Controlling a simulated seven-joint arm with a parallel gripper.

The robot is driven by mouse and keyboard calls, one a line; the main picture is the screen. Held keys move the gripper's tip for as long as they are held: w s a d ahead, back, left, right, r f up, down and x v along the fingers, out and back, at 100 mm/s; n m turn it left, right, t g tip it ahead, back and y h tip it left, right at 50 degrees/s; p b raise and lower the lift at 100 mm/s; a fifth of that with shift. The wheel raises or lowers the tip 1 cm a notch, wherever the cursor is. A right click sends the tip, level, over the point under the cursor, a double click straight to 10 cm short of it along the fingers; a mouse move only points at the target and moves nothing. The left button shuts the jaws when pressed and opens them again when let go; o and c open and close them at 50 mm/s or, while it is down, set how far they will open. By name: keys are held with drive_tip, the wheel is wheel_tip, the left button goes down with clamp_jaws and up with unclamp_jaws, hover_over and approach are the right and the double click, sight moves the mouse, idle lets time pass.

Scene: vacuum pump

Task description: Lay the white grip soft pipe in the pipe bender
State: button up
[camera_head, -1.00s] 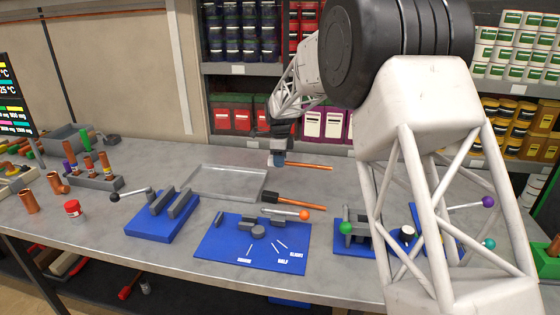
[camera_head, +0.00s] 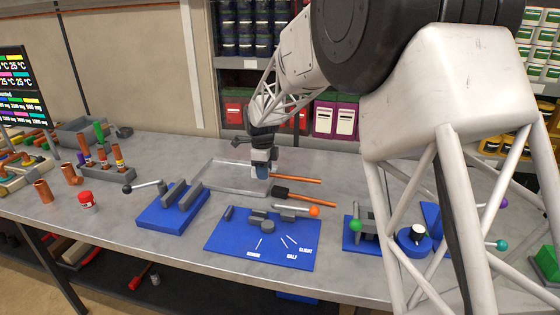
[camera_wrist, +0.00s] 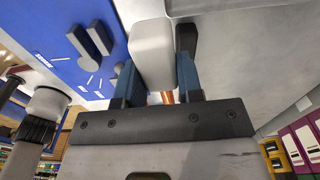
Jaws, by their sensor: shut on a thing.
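My gripper (camera_head: 262,173) is shut on the white grip (camera_wrist: 152,50) of a soft pipe. In the wrist view the white block sits between the two blue fingers, with a bit of copper below it. In the head view the copper pipe (camera_head: 298,180) points right from the fingers, which hide most of the grip. The pipe bender (camera_head: 232,243) is a blue plate with grey blocks, an orange-knobbed lever and angle marks, nearer the front edge. It also shows at the upper left of the wrist view (camera_wrist: 60,45). The held pipe is beyond the bender, apart from it.
A second pipe with a black grip (camera_head: 281,191) lies between my gripper and the bender. A clear tray (camera_head: 222,176) is left of the gripper. Blue fixtures stand left (camera_head: 172,208) and right (camera_head: 360,235) of the bender. The table behind the pipes is clear.

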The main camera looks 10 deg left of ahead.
hover_over(244, 218)
drive_tip(key=shift+f, duration=0.35)
drive_tip(key=shift+f, duration=0.25)
drive_tip(key=shift+f, duration=3.55)
drive_tip(key=shift+f, duration=0.1)
drive_tip(key=o, duration=1.1)
